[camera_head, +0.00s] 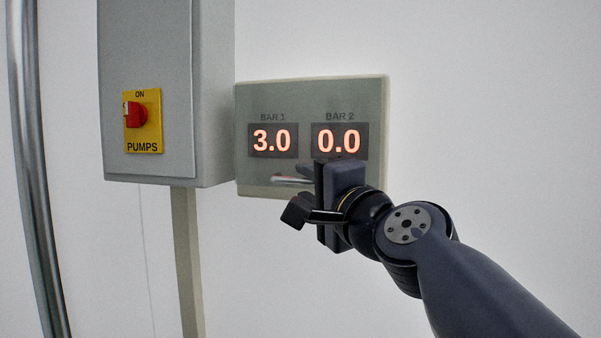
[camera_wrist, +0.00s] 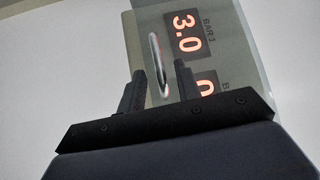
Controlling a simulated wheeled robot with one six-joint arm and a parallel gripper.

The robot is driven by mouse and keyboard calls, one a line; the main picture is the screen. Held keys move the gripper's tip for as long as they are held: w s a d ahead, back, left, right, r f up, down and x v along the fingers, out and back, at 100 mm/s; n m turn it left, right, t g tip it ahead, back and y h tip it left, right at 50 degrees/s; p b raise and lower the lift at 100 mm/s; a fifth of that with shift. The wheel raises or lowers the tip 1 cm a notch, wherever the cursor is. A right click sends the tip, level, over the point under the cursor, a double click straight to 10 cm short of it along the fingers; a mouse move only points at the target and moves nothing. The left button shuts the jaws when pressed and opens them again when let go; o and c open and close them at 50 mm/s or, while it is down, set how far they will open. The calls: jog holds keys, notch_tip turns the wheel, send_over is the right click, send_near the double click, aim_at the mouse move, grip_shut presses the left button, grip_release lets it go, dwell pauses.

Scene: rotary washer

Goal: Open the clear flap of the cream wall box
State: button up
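The cream wall box (camera_head: 310,94) hangs on the white wall, with readouts "BAR 1 3.0" and "BAR 2 0.0" behind its clear flap (camera_head: 300,103). The flap looks closed, flat against the front. A silver bar handle (camera_head: 290,180) runs along its lower part, its right end hidden by my gripper (camera_head: 299,190). In the wrist view the handle (camera_wrist: 157,60) shows between the two fingers of my gripper (camera_wrist: 160,80). The fingers are apart and I see no contact with the handle. Whether they reach its depth I cannot tell.
A grey cabinet (camera_head: 160,60) with a red switch (camera_head: 135,114) on a yellow "PUMPS" plate stands out left of the box. A vertical conduit (camera_head: 187,260) runs below it. A metal pipe (camera_head: 32,170) stands at far left. The wall right of the box is bare.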

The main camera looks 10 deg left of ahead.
aim_at(302, 182)
jog(key=shift+p+x, duration=0.3)
jog(key=shift+x, duration=1.25)
jog(key=shift+c, duration=0.4)
grip_shut()
